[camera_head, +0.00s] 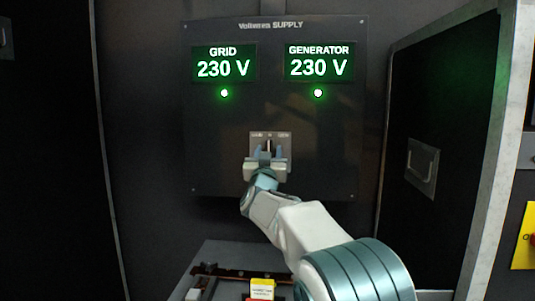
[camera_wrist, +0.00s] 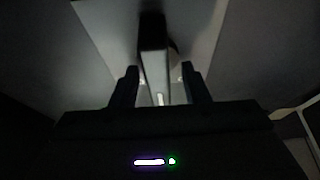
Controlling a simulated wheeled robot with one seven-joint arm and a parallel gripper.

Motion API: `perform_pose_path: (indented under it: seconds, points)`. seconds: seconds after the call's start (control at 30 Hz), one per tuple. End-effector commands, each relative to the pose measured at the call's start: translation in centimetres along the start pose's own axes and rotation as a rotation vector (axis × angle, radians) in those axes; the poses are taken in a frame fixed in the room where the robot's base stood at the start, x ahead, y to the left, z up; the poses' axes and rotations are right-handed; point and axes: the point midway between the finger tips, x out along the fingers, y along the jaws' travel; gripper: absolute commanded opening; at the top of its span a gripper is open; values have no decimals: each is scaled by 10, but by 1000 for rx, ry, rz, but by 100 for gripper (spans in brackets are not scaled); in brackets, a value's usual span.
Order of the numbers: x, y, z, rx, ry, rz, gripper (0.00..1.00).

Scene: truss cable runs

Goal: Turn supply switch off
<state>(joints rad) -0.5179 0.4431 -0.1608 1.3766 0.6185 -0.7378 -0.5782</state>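The supply switch plate (camera_head: 284,138) is a small light plate low on the dark supply panel (camera_head: 215,150), with small labels along its top. In the wrist view, the switch lever (camera_wrist: 153,50) stands out from the pale plate (camera_wrist: 95,20). In the head view the lever looks upright near the middle of the plate, partly hidden by my gripper (camera_head: 269,155). In the wrist view, my gripper (camera_wrist: 160,88) has one finger on each side of the lever. Gaps show between lever and fingers, so it is open around the lever.
Above, the GRID display (camera_head: 223,64) and GENERATOR display (camera_head: 319,63) both read 230 V with green lamps lit. A dark door with a handle (camera_head: 422,167) stands at right. Below is a tray (camera_head: 225,258) with a yellow-labelled part (camera_head: 262,288).

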Motion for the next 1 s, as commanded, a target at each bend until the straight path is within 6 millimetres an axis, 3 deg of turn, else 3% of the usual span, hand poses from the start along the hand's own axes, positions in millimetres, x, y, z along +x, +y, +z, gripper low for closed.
perform_pose_path:
  seconds: [0.27,0.8,1.0]
  points:
    - [-11,1,-2,1,3,1,42]
    - [-107,0,0,1,0,-1,42]
    - [-131,-1,0,1,0,-2,42]
